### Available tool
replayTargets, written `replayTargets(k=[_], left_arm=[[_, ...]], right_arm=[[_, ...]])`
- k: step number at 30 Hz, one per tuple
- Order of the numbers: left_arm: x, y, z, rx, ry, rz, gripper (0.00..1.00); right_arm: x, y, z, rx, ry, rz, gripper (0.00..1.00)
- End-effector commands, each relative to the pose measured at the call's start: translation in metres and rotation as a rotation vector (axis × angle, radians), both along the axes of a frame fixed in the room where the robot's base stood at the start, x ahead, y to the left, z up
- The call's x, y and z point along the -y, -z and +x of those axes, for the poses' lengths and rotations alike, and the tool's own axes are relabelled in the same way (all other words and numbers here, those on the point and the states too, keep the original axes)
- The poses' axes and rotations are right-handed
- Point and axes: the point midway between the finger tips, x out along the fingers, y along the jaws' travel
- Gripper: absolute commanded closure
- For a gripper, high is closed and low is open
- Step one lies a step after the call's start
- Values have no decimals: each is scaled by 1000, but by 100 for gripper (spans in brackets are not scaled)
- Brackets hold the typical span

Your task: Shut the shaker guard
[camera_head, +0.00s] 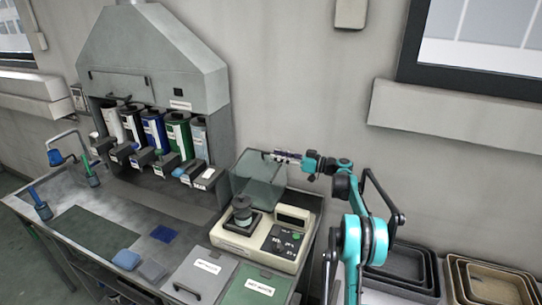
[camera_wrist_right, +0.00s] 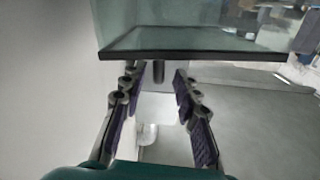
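The shaker guard (camera_head: 258,178) is a clear greenish box with a dark rim. It stands tilted up behind the shaker (camera_head: 262,235), a cream unit with a dark control panel and a grey jar (camera_head: 242,210) on its plate. My right gripper (camera_head: 278,155) is at the guard's upper right edge. In the right wrist view the guard's dark edge (camera_wrist_right: 195,56) crosses above my right gripper (camera_wrist_right: 158,76), whose fingers are apart. A short dark peg lies between the fingertips; I cannot tell whether they touch it. My left gripper is not seen.
A grey dispenser cabinet (camera_head: 150,60) with several coloured canisters stands left of the shaker. Grey and green panels (camera_head: 250,290) lie in front. Stacked dark trays (camera_head: 400,270) and brown trays (camera_head: 490,285) are at the right. The wall is close behind the guard.

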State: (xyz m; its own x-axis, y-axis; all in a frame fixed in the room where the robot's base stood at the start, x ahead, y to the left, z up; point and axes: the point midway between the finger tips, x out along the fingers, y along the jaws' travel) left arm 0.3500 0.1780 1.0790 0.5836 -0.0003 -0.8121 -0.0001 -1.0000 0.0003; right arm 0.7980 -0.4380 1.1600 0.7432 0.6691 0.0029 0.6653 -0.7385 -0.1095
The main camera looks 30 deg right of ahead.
Motion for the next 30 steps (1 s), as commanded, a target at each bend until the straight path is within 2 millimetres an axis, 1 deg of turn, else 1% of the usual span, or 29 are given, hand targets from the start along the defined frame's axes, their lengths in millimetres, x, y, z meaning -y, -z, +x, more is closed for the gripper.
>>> replayTargets(k=[1, 6, 10, 16, 17, 18, 20, 30], left_arm=[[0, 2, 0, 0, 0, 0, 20], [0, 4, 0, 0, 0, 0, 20], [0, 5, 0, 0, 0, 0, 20], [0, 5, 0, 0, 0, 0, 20], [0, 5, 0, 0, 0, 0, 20], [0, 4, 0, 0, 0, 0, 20], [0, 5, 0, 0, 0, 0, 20], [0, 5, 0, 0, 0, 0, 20]], right_arm=[[-7, 1, 7, -1, -2, -1, 69], [-19, 1, 20, -1, -1, 0, 69], [-22, 0, 24, -1, 1, 0, 69], [-22, 0, 24, -1, 1, 0, 69], [-22, 0, 24, -1, 1, 0, 74], [-22, 0, 24, -1, 1, 0, 85], [-22, 0, 24, -1, 0, 0, 100], [-24, -1, 22, 4, 1, -6, 100]])
